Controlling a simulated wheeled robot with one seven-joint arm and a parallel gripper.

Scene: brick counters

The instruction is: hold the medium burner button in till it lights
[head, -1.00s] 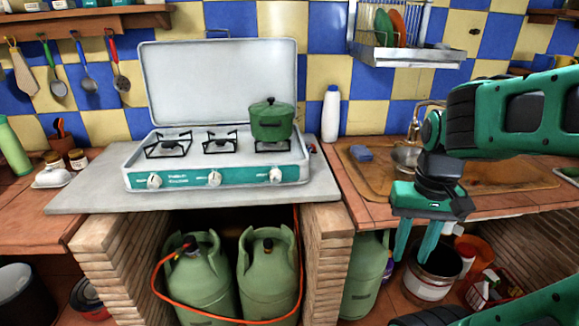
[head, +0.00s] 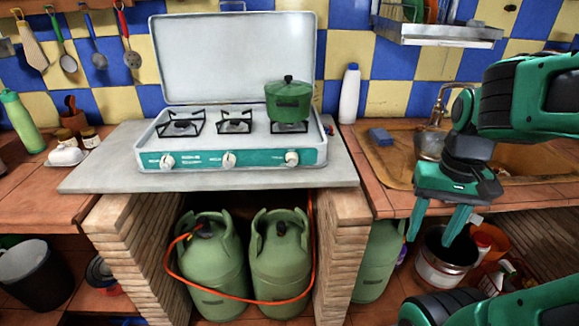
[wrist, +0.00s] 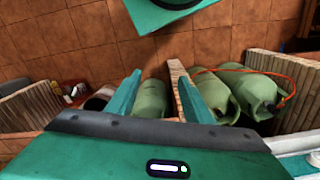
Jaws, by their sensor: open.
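The camping stove (head: 200,157) stands on the grey slab with its lid raised. Its green front panel carries three white knobs: a left knob (head: 167,161), a middle knob (head: 228,159) and a right knob (head: 292,158). Which of them is the medium burner's cannot be told for sure. No flame shows on the burners. A green pot (head: 288,103) with a lid sits on the right burner. My gripper (head: 437,226) is open and empty, pointing down to the right of the stove, in front of the right counter. Its fingers also show in the wrist view (wrist: 160,98).
Green gas bottles (head: 210,265) with an orange hose stand under the slab (head: 110,178). A white bottle (head: 349,95) stands right of the stove. A sink (head: 515,155) and blue sponge (head: 380,136) are on the right counter. The space before the stove front is clear.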

